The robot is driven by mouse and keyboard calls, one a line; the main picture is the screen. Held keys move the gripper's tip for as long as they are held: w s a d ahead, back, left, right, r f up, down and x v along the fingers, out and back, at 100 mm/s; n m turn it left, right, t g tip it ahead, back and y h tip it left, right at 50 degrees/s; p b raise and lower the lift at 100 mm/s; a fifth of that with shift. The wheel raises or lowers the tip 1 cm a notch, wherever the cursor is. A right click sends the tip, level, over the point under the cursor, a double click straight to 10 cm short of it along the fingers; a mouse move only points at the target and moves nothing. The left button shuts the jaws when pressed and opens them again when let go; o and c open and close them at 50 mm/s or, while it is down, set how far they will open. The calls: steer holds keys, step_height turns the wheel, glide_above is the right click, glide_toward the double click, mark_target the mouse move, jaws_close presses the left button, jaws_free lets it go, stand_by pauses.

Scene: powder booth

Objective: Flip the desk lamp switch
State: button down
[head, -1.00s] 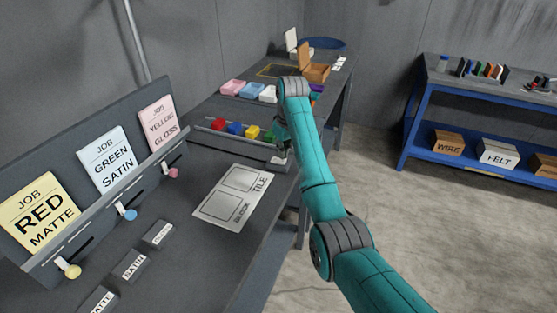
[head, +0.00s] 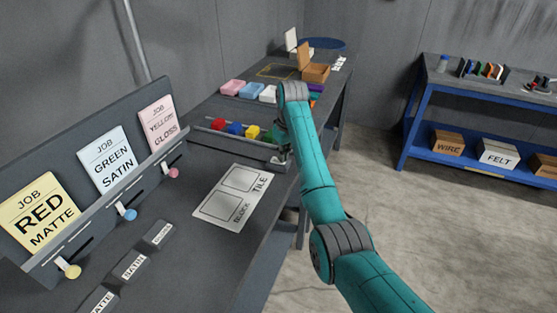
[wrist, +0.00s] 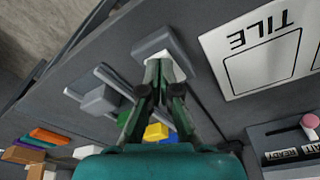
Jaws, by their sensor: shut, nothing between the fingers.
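My gripper (wrist: 158,68) is shut and empty, with its fingertips over a small grey housing (wrist: 150,46) in the wrist view. A pale piece (wrist: 178,62) shows on that housing, right at the fingertips; it looks like a switch, but the fingers partly cover it. I cannot tell whether the tips touch it or which way it is set. In the head view my gripper (head: 281,153) is mostly hidden by my arm, near the bench's right edge. No lamp head is clearly recognisable; a thin grey pole (head: 137,40) stands at the back left.
A white BLOCK/TILE card (head: 231,197) lies left of the gripper. Beyond is a tray with coloured blocks (head: 235,129). A grey block (wrist: 101,100) is near the housing. Job cards (head: 104,158) stand at left. A blue-framed bench (head: 415,100) is across the floor.

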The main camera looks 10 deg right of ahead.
steer(key=shift+r, duration=3.4)
